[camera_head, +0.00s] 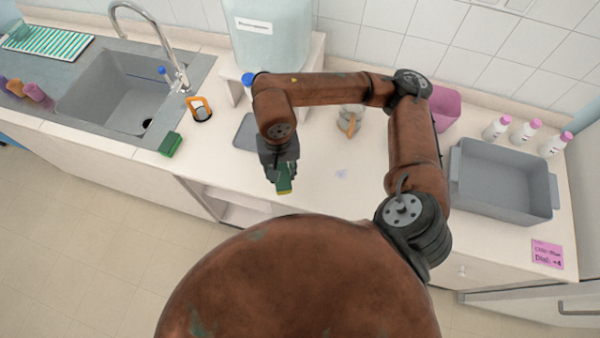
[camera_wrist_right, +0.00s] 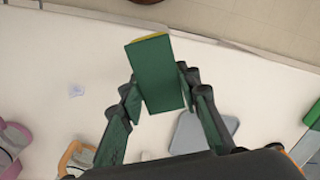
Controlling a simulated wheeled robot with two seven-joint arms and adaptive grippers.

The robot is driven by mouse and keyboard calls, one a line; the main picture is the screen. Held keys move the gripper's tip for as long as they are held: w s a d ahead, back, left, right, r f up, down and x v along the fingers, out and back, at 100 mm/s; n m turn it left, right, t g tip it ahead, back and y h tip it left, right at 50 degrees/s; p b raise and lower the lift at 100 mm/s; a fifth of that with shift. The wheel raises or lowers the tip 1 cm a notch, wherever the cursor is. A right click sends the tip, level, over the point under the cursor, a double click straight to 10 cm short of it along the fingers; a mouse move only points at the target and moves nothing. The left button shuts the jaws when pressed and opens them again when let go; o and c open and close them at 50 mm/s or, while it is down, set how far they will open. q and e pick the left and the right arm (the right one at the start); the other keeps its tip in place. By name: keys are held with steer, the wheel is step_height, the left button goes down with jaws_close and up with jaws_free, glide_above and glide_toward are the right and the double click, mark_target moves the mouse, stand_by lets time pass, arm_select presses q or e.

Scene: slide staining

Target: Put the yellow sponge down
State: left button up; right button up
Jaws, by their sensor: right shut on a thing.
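My right gripper (camera_head: 283,178) is shut on a sponge (camera_head: 285,184), which shows a green face and a thin yellow layer at its lower end. It hangs over the front part of the white counter (camera_head: 330,195). In the right wrist view the sponge (camera_wrist_right: 155,75) sits between the two fingers (camera_wrist_right: 160,95), green side toward the camera, with a yellow strip at its far edge. I cannot tell whether it touches the counter. My left gripper is not in view.
A second green sponge (camera_head: 170,144) lies near the counter edge by the sink (camera_head: 125,90). A grey mat (camera_head: 243,134), a water container (camera_head: 268,45), white bottles (camera_head: 525,130) and a grey basin (camera_head: 500,205) stand around. The counter right of the gripper is mostly clear.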

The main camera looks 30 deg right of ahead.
steer(key=s+r+m, duration=0.1)
steer(key=s, duration=0.1)
steer(key=s+r+m, duration=0.1)
steer(key=s+m, duration=0.1)
steer(key=s+a+r+m, duration=0.1)
steer(key=s, duration=0.2)
steer(key=shift+m+p, duration=0.3)
steer(key=shift+p, duration=0.05)
steer(key=m+p, duration=0.1)
glide_above(298, 172)
steer(key=s, duration=0.1)
steer(key=f, duration=0.8)
steer(key=shift+a+f, duration=0.25)
steer(key=shift+a, duration=0.05)
steer(key=shift+w+d+f, duration=0.2)
steer(key=shift+w+f, duration=0.05)
steer(key=shift+f, duration=0.05)
steer(key=f, duration=0.2)
steer(key=f+p, duration=0.1)
steer(key=shift+w+d+f, duration=0.15)
steer(key=shift+w+f, duration=0.05)
steer(key=shift+f, duration=0.2)
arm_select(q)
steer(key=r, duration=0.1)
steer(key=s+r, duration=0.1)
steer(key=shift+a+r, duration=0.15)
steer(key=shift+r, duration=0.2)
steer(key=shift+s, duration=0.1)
